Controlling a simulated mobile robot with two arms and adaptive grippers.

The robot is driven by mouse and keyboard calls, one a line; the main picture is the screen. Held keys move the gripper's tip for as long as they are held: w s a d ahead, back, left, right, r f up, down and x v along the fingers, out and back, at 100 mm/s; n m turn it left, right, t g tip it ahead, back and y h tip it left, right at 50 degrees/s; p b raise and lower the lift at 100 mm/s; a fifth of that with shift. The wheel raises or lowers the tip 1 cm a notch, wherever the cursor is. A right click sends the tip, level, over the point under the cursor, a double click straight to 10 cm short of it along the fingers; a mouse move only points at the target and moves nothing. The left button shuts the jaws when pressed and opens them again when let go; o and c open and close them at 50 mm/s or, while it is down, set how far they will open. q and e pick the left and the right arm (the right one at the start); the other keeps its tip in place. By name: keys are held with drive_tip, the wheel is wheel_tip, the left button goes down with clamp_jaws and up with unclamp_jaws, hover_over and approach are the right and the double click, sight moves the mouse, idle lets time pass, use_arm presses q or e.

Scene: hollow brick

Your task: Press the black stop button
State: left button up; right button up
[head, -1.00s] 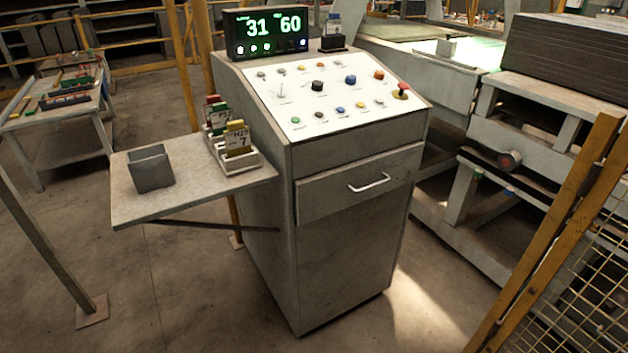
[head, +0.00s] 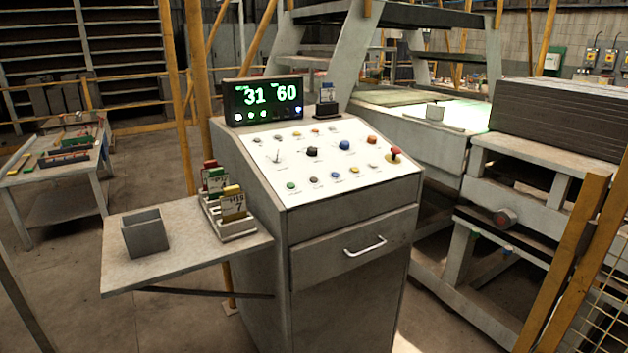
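A grey control console (head: 345,225) stands ahead of me with a sloped white button panel (head: 290,163). A large black button or knob (head: 312,151) sits near the middle of the panel. Its label is too small to read. A large blue button (head: 344,145) is to its right and a red mushroom button (head: 395,153) is at the panel's right edge. Several smaller coloured buttons, some dark or grey, lie around them. Neither of my grippers shows in the head view.
A display (head: 263,101) reading 31 and 60 tops the console. A side shelf (head: 185,265) juts left, holding a grey bin (head: 145,233) and a card rack (head: 236,229). A machine with stacked boards (head: 560,120) stands right, behind a yellow-framed mesh guard (head: 590,290). Floor shows at left.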

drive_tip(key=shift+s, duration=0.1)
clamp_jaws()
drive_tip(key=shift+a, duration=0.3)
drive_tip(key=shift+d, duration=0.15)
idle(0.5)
